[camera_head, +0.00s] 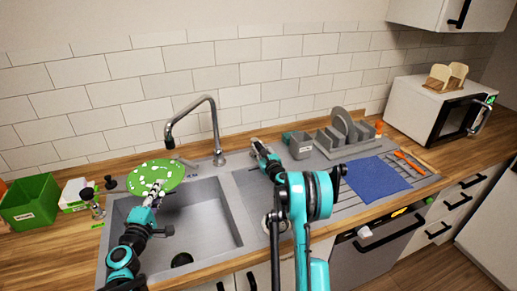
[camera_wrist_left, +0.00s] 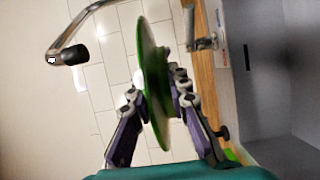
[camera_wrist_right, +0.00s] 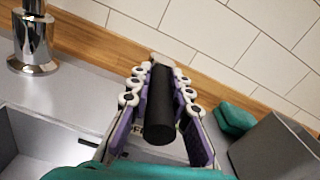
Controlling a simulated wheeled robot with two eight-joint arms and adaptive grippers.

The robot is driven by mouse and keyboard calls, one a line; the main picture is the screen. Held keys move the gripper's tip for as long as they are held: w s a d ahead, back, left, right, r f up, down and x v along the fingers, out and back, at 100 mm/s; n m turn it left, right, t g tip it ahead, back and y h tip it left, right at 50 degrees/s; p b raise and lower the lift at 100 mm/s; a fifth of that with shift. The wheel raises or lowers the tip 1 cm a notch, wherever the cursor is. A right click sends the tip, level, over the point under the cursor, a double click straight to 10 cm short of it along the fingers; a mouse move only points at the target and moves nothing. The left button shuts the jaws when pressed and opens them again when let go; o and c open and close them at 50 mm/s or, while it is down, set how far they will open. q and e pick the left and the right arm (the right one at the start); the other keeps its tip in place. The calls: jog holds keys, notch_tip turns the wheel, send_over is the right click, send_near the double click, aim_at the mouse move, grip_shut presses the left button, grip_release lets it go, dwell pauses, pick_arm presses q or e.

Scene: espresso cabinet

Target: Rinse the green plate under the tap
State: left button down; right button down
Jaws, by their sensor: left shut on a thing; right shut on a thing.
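The green plate (camera_head: 160,176) with white spots is over the left part of the sink basin (camera_head: 205,222), close below the spout of the tap (camera_head: 213,125). My left gripper (camera_head: 152,196) is shut on its near edge. In the left wrist view the plate (camera_wrist_left: 153,75) stands edge-on between the fingers, with the black spout tip (camera_wrist_left: 76,54) apart from it. I see no water stream. My right gripper (camera_head: 262,151) is right of the tap base, shut on a black cylindrical handle (camera_wrist_right: 160,110). A label behind the handle is mostly hidden.
A grey caddy (camera_head: 300,147) and dish rack (camera_head: 343,133) stand right of my right gripper. A blue mat (camera_head: 375,179) lies on the drainer. A green box (camera_head: 31,203) stands left of the sink. The tiled wall is close behind the tap.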

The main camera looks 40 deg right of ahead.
jog(key=shift+s+d+n+y, duration=0.1)
jog(key=shift+d+n+y, duration=0.4)
jog(key=shift+y, duration=0.4)
jog(key=shift+n+t+y, duration=0.3)
jog(key=shift+n+y, duration=0.5)
jog(key=shift+y, duration=0.1)
jog(key=c, duration=1.4)
grip_release()
jog(key=s, duration=1.2)
jog(key=shift+a, duration=0.25)
